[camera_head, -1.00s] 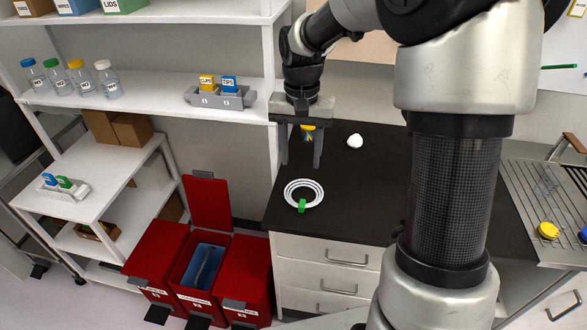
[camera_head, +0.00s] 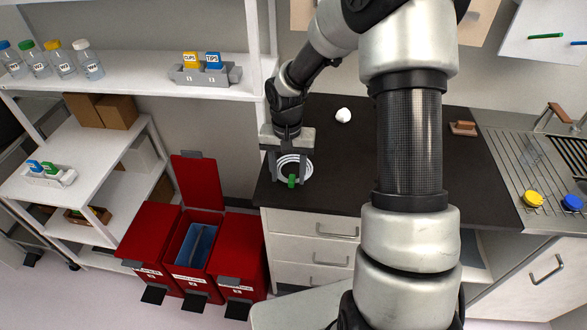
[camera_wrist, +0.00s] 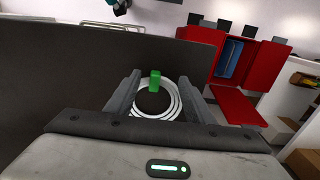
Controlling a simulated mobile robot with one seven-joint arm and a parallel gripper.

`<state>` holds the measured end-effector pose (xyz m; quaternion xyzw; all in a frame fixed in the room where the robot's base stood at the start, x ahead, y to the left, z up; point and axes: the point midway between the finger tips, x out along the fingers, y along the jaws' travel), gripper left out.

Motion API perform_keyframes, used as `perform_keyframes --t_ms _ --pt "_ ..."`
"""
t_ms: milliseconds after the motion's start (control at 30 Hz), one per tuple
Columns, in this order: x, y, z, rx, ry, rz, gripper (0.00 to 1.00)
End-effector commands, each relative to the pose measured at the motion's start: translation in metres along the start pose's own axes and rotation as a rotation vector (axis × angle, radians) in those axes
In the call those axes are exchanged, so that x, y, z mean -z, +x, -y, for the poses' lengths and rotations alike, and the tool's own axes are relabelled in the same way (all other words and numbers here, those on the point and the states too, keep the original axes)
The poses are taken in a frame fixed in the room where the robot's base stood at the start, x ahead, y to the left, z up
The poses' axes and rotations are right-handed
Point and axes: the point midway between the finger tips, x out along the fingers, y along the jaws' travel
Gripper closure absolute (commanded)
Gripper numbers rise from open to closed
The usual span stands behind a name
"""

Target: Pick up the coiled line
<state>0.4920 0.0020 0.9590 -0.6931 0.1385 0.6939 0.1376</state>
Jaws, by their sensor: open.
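The coiled line (camera_head: 307,170) is a white ring of several loops with a green clip (camera_head: 292,181) on its near side. It lies on the black countertop close to the front edge. My gripper (camera_head: 289,178) is over the coil, pointing down, with its fingers apart. In the wrist view the coil (camera_wrist: 172,103) and its green clip (camera_wrist: 155,81) show between the two open fingers. The fingers hide parts of the coil in the head view. I cannot tell how high the fingertips are above the counter.
The dark counter (camera_head: 345,155) has free room right of the coil. A white lump (camera_head: 343,115) lies at its back. Red bins (camera_head: 240,258), one with its lid up, stand left of the drawers. A shelf post rises behind my gripper. A sink with yellow and blue items is far right.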

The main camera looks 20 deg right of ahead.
Motion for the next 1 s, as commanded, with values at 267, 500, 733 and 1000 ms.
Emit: perform_keyframes --t_ms 267,500,733,1000 --pt "0.000 0.022 0.000 -0.001 0.000 -0.001 0.52" --pt "0.000 0.021 0.000 0.000 0.000 -0.001 0.67" --pt "0.000 0.021 0.000 0.000 0.000 -0.001 1.00" --pt "0.000 0.021 0.000 0.000 0.000 -0.001 1.00"
